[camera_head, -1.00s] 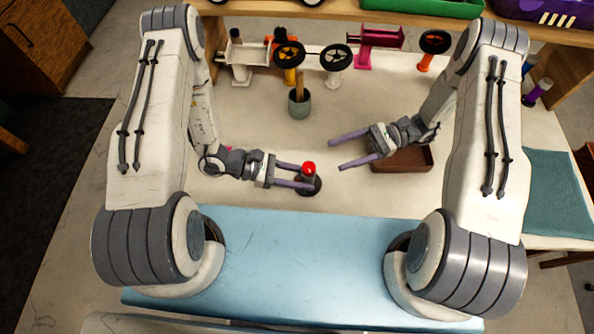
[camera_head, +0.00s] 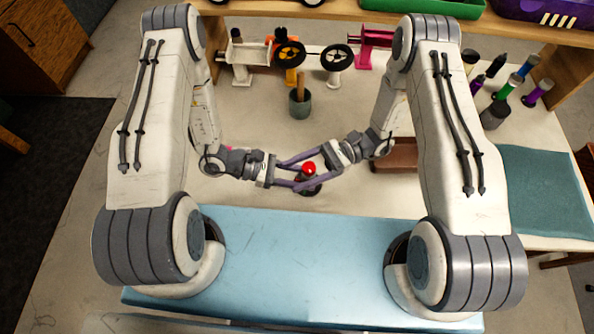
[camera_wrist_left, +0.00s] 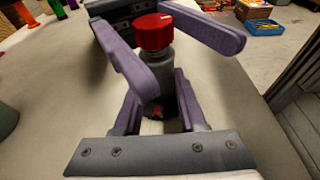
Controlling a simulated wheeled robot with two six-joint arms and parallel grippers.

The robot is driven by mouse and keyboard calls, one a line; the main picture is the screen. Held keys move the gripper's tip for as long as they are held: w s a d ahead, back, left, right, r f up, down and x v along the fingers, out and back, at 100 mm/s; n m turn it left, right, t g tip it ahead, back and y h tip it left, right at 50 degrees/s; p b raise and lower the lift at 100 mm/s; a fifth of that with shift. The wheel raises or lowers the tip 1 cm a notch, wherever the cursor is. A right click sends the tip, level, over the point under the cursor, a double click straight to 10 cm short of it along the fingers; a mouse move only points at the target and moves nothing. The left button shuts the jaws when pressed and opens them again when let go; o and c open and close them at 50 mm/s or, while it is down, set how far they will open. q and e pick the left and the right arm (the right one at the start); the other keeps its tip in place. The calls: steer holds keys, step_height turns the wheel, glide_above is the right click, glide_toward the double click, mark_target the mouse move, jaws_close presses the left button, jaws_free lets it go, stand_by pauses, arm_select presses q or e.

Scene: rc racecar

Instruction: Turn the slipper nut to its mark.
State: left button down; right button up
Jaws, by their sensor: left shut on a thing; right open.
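The slipper nut (camera_head: 309,168) is a red knurled cap on top of a dark grey upright post (camera_wrist_left: 160,72) with a dark round base (camera_head: 312,190). The nut also shows in the left wrist view (camera_wrist_left: 152,33). My left gripper (camera_head: 308,178) is shut on the post below the nut. My right gripper (camera_head: 291,176) comes in from the right, open, with its purple fingers on either side of the nut. In the left wrist view its fingers (camera_wrist_left: 190,48) look apart from the nut.
A brown tray (camera_head: 398,155) lies behind my right gripper. A grey-green cup (camera_head: 300,106) and wheels on stands (camera_head: 338,58) are at the back. Several coloured bottles (camera_head: 507,87) stand at the back right. The light table is clear left of the cup.

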steer(key=shift+a, duration=0.1)
jaws_close()
steer(key=m+t, duration=0.1)
steer(key=m+t+y, duration=0.1)
steer(key=t, duration=0.1)
steer(key=shift+w+a+m+y, duration=0.1)
steer(key=shift+w+m+y, duration=0.05)
steer(key=shift+m+y, duration=0.15)
steer(key=m+t, duration=0.1)
steer(key=t, duration=0.1)
steer(key=w+m+t, duration=0.1)
steer(key=m+t, duration=0.1)
steer(key=t, duration=0.1)
steer(key=shift+a+y, duration=0.1)
steer(key=shift+y, duration=0.3)
jaws_free()
steer(key=d, duration=1.2)
steer(key=shift+w, duration=0.25)
